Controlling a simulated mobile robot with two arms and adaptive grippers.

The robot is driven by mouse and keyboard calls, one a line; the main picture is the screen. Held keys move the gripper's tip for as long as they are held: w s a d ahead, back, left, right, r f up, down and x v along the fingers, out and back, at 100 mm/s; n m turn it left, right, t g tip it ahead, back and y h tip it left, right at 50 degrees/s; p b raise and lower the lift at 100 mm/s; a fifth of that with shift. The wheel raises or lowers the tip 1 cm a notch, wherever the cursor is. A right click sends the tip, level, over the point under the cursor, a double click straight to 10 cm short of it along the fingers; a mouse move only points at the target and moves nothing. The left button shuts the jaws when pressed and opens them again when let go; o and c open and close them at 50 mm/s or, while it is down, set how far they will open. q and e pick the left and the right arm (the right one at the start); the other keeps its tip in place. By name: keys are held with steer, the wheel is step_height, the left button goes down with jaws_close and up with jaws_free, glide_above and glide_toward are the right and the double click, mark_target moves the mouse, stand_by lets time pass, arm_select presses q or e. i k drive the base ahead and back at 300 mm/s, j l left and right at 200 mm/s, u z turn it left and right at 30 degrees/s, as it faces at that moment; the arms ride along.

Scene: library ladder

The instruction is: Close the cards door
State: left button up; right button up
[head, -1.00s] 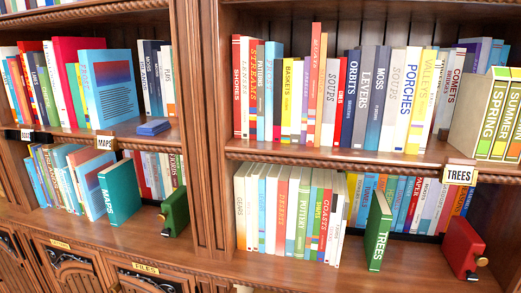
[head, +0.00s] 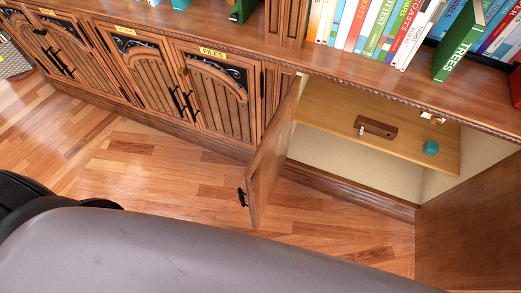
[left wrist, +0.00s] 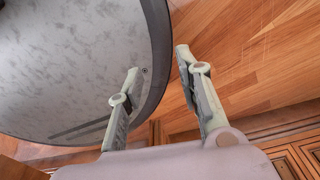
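A low cabinet compartment stands open in the head view. Its left door (head: 272,150) is swung out toward me, with a dark handle at its free edge. Its right door (head: 475,230) also stands out, at the lower right, cut by the picture edge. I see no readable cards label, so I cannot tell which door is the cards door. My left gripper (left wrist: 157,62) shows in the left wrist view, fingers apart and empty, above the floor beside my base. Neither gripper shows in the head view, and the right one is in no view.
On the shelf board (head: 330,110) inside the open compartment lie a brown wooden block (head: 376,127), a teal object (head: 431,147) and a small brass piece. Shut doors (head: 215,95) with a FILES label (head: 212,52) stand left. The wooden floor (head: 150,170) before them is clear.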

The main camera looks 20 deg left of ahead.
mark_target(264, 170)
steer(key=k+j+z, duration=0.2)
steer(key=j, duration=0.2)
steer(key=j+z, duration=0.15)
steer(key=j, duration=0.25)
steer(key=k+j+z, duration=0.2)
steer(key=j, duration=0.15)
steer(key=k+j+z, duration=0.2)
steer(key=j, duration=0.15)
steer(key=k, duration=0.55)
